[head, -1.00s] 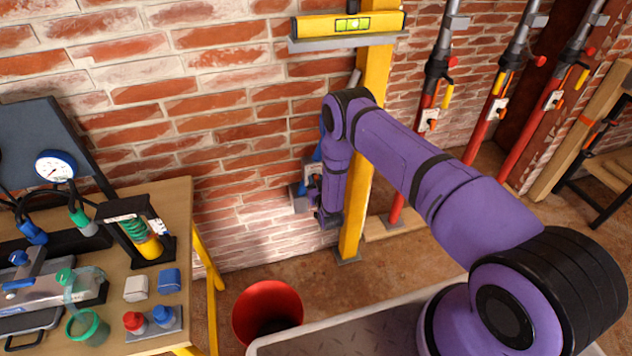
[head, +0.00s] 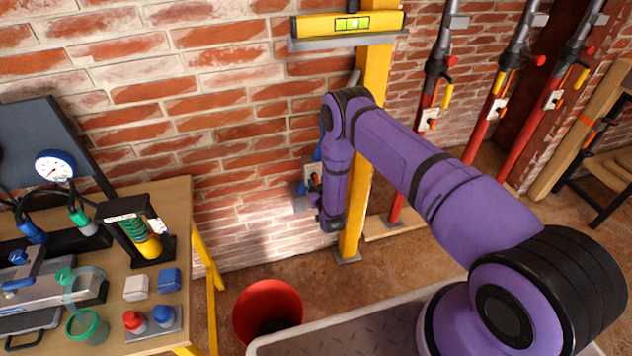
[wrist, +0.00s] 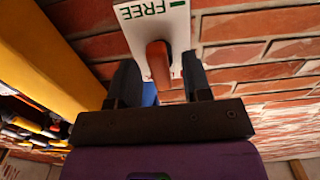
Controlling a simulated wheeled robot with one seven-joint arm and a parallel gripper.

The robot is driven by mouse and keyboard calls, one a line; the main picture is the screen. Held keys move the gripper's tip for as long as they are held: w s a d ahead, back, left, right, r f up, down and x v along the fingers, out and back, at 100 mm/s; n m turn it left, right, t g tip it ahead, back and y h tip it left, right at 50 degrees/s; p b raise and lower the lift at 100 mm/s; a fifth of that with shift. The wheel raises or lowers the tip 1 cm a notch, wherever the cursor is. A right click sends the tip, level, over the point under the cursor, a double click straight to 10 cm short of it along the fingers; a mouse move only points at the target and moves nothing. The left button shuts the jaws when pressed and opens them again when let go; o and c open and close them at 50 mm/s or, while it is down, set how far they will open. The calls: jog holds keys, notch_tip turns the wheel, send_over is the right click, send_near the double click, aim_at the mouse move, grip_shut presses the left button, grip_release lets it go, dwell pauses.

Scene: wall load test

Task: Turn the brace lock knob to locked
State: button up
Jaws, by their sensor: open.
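The orange brace lock knob (wrist: 158,65) stands upright in the wrist view on a white plate (wrist: 143,22) with green letters reading FREE. My gripper (wrist: 159,72) is open, with one dark finger on each side of the knob and visible gaps between. I see no clear contact. Part of the plate is cut off by the top edge, so any other marking is out of view. In the head view the pale lock plate (head: 310,171) shows on the wall side beside my wrist. My gripper (head: 316,186) is small and partly hidden there.
A yellow post (head: 352,205) stands close to my wrist; its yellow side (wrist: 55,45) also fills the left of the wrist view. Red props (head: 484,130) lean to the right. A red bucket (head: 240,318) and a cluttered bench (head: 180,215) lie left. Brick wall surrounds the plate.

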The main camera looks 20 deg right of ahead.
jog(key=s, duration=0.9)
jog(key=shift+s, duration=0.15)
